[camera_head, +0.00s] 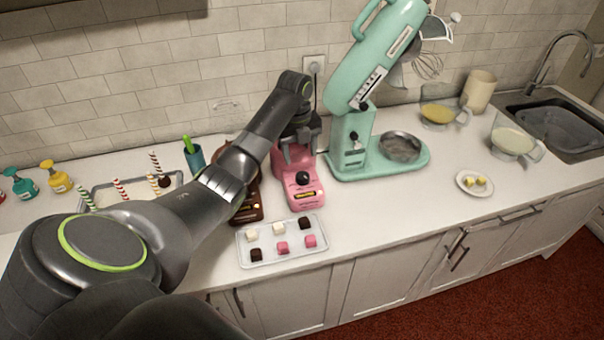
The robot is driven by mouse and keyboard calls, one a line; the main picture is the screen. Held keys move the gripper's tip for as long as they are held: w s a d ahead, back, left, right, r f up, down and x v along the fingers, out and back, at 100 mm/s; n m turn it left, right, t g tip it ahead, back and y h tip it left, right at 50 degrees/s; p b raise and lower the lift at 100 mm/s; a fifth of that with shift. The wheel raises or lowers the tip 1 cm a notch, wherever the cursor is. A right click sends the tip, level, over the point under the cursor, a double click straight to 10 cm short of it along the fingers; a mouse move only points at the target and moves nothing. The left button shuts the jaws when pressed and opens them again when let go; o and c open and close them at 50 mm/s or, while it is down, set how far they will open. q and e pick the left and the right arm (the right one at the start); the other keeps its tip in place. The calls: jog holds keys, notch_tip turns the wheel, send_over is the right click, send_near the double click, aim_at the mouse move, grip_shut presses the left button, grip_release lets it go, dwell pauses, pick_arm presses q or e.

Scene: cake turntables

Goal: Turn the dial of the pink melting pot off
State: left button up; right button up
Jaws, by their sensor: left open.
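The pink melting pot (305,197) stands on the white counter near the middle of the view. Its round black dial (302,178) faces front, above a small dark and yellow label. My left arm reaches in from the left, and my left gripper (301,141) hangs over the top of the pink pot, above and behind the dial. The gripper is open and apart from the dial. It hides the upper part of the pot. Which way the dial is set is too small to tell. My right gripper is not in view.
A brown melting pot (245,208) stands left of the pink one, partly behind my arm. A tray (282,258) of small sweets lies in front. A mint stand mixer (350,150) stands close on the right. The counter right of the tray (400,212) is clear.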

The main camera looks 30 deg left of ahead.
aim_at(302, 175)
pick_arm(q)
jog(key=f, duration=0.4)
jog(key=f+p, duration=0.1)
jog(key=f, duration=0.3)
jog(key=shift+w+d, duration=0.15)
jog(key=shift+w, duration=0.05)
jog(key=c, duration=1)
jog(key=shift+p, duration=0.3)
